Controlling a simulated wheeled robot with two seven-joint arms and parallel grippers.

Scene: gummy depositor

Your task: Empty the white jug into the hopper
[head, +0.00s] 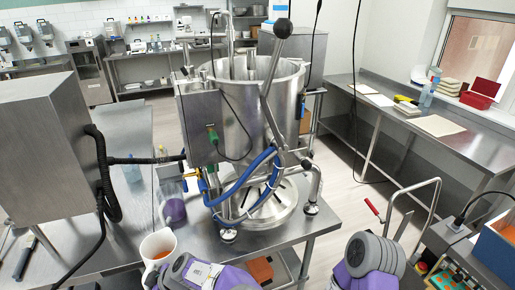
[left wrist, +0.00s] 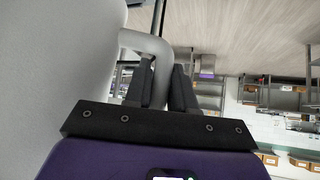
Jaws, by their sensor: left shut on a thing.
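The white jug (head: 158,245) is at the bottom left of the head view, near the steel table's front edge. Its open mouth shows orange contents. The hopper (head: 245,85) is the large open steel vessel above and right of the jug, and the jug is apart from it. My left gripper (left wrist: 163,80) is shut on the jug's handle (left wrist: 150,43) in the left wrist view. The jug's pale wall (left wrist: 65,60) fills the left of that view. In the head view my left wrist hides the fingers. My right arm shows at the bottom right, but its gripper does not.
A steel box (head: 40,150) with black hoses stands left of the hopper. Blue hoses (head: 240,190) and a long lever (head: 272,75) are on the hopper's near side. A clear container with purple contents (head: 173,211) stands behind the jug. A bench (head: 400,110) runs along the right.

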